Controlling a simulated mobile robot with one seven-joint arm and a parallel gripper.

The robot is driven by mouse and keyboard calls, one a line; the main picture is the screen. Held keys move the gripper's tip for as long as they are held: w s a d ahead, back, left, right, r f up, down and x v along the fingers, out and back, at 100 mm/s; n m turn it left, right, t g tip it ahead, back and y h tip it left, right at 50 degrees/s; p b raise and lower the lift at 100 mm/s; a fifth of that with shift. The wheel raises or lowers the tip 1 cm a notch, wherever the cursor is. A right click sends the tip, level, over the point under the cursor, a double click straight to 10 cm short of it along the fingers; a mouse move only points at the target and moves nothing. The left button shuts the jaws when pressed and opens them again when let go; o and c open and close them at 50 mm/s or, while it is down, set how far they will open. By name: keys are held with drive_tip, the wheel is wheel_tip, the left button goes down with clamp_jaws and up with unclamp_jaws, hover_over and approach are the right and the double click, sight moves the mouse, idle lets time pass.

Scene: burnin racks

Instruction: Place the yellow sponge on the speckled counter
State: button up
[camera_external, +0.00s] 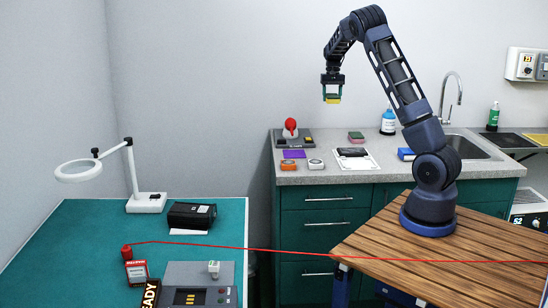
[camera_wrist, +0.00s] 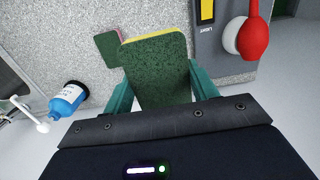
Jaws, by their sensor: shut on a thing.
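The yellow sponge (camera_external: 332,99) is held in my gripper (camera_external: 332,90), high above the speckled counter (camera_external: 400,171) and clear of it. In the wrist view its green scouring face (camera_wrist: 156,70) is toward the camera, with a thin yellow edge along the far side. My gripper (camera_wrist: 162,88) is shut on the sponge, with one teal finger on each side. The counter's grey surface (camera_wrist: 90,50) shows below the sponge in the wrist view. The sponge hides part of the counter there.
A pink and green sponge (camera_external: 356,137) lies at the counter's back. A grey device with a red bulb (camera_external: 290,126), a purple pad (camera_external: 293,154), small boxes, a white board (camera_external: 370,162) and a blue bottle (camera_external: 388,122) are on the counter. The sink (camera_external: 470,148) is at right.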

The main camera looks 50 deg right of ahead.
sight(330, 141)
drive_tip(key=shift+s+d+f, duration=0.15)
drive_tip(key=shift+d+f, duration=0.05)
drive_tip(key=shift+f, duration=0.2)
wheel_tip(330, 141, down, 19)
drive_tip(key=shift+f, duration=0.1)
drive_tip(key=shift+f, duration=0.15)
drive_tip(key=o, duration=0.9)
drive_tip(key=shift+o, duration=0.2)
